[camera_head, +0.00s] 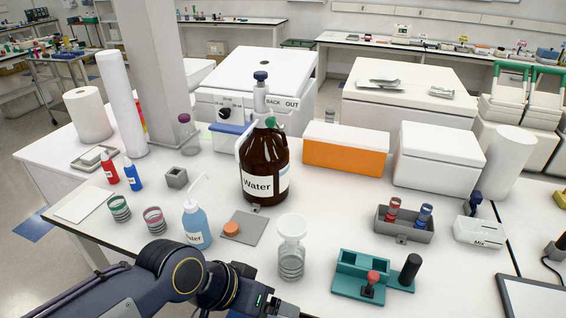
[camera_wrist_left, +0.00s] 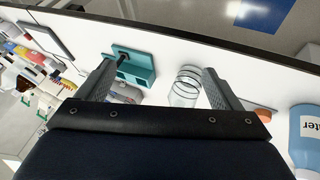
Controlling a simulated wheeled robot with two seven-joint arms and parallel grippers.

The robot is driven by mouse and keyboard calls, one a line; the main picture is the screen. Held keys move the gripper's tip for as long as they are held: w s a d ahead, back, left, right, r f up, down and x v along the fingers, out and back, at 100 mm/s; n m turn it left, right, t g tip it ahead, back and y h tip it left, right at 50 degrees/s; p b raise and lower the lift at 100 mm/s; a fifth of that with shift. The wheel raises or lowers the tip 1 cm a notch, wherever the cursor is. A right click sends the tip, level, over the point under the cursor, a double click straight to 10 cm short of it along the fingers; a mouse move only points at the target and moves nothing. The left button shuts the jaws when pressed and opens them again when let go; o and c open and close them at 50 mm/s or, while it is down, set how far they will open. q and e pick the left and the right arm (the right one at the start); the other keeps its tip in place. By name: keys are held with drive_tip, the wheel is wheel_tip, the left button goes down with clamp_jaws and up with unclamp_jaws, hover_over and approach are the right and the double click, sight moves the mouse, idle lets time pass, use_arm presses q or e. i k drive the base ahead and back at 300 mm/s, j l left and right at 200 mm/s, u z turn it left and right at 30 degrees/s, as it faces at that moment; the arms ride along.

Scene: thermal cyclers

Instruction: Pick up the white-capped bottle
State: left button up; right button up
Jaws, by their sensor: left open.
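The white-capped bottle (camera_head: 291,262) is a clear glass bottle with a wide white top, upright on the bench front between the blue wash bottle and the teal rack. In the left wrist view the clear bottle (camera_wrist_left: 186,86) shows between my finger lines, nearer the right finger and apart from both. My left gripper (camera_wrist_left: 158,80) is open and empty. In the head view my left arm comes in from the lower left; its fingertips are cut off below the frame. My right gripper is in neither view.
A blue wash bottle (camera_head: 197,226) and a grey plate (camera_head: 246,236) with an orange cap (camera_head: 231,229) lie to the left. A teal rack (camera_head: 348,284) stands to the right. A large brown Water bottle (camera_head: 262,165) stands behind. Bare bench lies right behind the white-capped bottle.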

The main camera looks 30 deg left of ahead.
sight(195, 221)
drive_tip(key=u, duration=1.85)
